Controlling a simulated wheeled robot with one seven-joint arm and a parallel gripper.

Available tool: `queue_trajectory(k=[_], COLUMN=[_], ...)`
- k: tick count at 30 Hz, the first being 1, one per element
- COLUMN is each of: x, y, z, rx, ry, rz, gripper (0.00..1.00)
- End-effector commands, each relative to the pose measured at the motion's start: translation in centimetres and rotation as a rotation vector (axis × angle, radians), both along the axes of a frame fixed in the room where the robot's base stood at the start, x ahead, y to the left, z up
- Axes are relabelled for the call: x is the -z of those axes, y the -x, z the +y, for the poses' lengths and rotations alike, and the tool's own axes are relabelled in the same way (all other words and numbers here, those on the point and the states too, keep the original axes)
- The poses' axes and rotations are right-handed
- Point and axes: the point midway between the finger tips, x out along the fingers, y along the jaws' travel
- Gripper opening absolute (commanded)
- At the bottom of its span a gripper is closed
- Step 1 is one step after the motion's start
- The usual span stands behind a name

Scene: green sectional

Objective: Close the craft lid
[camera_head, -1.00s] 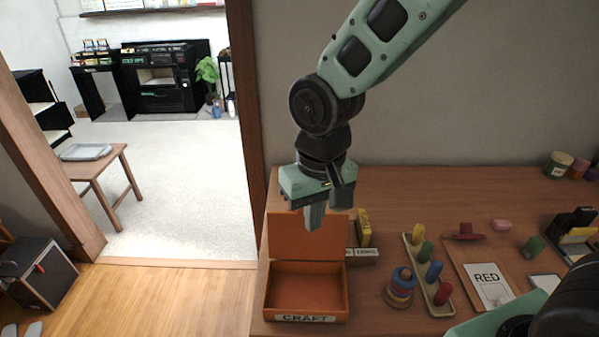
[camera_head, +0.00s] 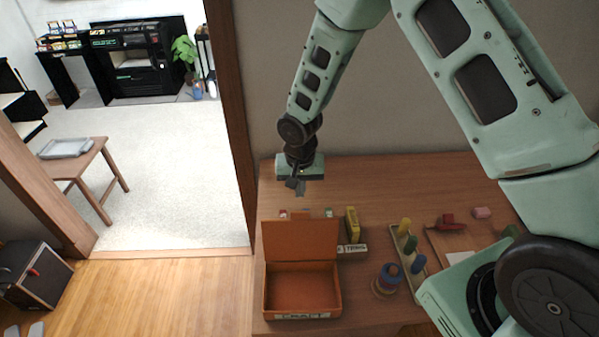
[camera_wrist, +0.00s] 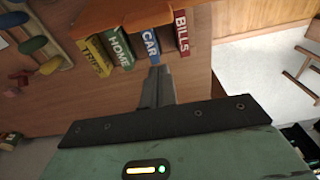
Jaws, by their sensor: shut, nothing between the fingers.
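The orange craft box (camera_head: 302,288) sits near the front left of the wooden table, its "CRAFT" label at the front. Its lid (camera_head: 300,240) stands open, roughly upright at the back edge. My gripper (camera_head: 296,188) is beyond the lid, farther back over the table, apart from it and empty. In the wrist view, my gripper's shut fingers (camera_wrist: 158,86) point toward labelled blocks reading TRIPS, HOME, CAR (camera_wrist: 150,44) and BILLS. An orange-brown panel behind these blocks seems to be the lid's back (camera_wrist: 130,14).
A yellow block (camera_head: 351,224) stands right of the lid. A ring stacker (camera_head: 388,280) and a peg tray (camera_head: 408,250) are farther right. The table ends at the left, with open floor beyond. The wall rises behind the table.

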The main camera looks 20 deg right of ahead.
Motion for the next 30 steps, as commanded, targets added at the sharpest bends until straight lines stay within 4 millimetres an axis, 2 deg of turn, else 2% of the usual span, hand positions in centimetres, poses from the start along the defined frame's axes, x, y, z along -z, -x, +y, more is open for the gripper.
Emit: queue_trajectory(k=[4,10,15,30], x=[2.3,1.3,1.3,1.4], y=[-0.1,2.4,3.4,3.1], z=[0.0,0.9,1.2,1.3], rx=[-0.001,-0.004,-0.002,-0.001], ry=[0.001,0.002,0.001,0.003], rz=[0.004,0.002,0.0,-0.011], gripper=[0.0,0.0,0.0,0.0])
